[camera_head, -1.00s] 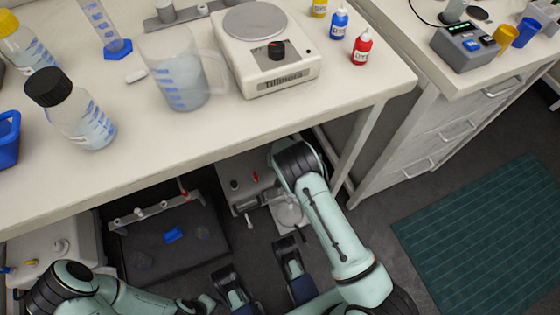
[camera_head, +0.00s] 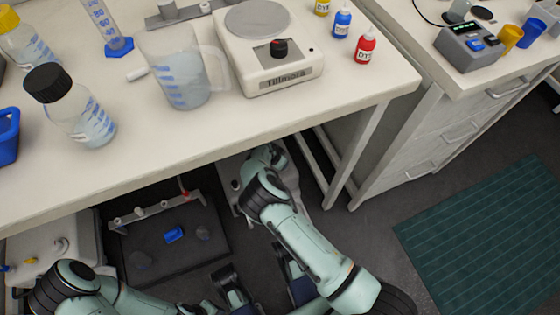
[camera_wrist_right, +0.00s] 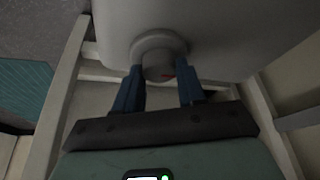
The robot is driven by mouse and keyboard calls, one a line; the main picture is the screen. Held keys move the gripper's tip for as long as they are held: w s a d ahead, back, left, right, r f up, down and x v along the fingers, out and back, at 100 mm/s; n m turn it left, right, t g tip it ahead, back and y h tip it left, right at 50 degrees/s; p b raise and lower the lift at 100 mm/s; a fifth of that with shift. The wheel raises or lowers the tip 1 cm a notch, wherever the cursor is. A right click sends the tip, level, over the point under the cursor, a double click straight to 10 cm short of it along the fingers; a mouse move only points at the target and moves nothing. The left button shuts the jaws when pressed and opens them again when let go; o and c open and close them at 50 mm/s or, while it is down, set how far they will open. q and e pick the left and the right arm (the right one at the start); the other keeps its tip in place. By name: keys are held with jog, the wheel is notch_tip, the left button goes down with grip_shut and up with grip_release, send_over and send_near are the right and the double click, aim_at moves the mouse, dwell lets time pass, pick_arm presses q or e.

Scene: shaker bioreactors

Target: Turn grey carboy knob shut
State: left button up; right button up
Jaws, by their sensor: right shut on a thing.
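In the right wrist view, a round grey knob (camera_wrist_right: 158,65) with a small red mark sticks out of the pale grey wall of a container, the carboy (camera_wrist_right: 225,30). The blue fingers of my right gripper (camera_wrist_right: 160,92) stand one on each side of the knob and are shut on it. In the head view my right arm reaches under the table; its gripper and the knob are hidden there behind the arm. My left gripper (camera_head: 260,275) is low at the bottom of the head view, its dark fingers apart and nothing visible between them.
The white table (camera_head: 330,105) overhangs the area, with a hotplate (camera_head: 275,65), a beaker (camera_head: 178,75) and a bottle (camera_head: 70,108) on it. A dark platform (camera_head: 150,260) lies below, left. A table leg (camera_head: 355,150) stands right. Open floor and a green mat (camera_head: 490,235) lie beyond.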

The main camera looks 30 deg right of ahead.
jog(key=shift+m, duration=0.4)
jog(key=o, duration=1.1)
jog(key=shift+c, duration=0.2)
pick_arm(q)
jog(key=w+d+r+t+p, duration=0.1)
jog(key=w+r+t+p, duration=0.2)
jog(key=w, duration=0.5)
notch_tip(320, 180, up, 2)
jog(key=shift+m+p, duration=0.3)
jog(key=shift+p, duration=0.3)
pick_arm(e)
jog(key=v, duration=1.3)
jog(key=shift+w+r, duration=0.2)
jog(key=shift+a, duration=0.15)
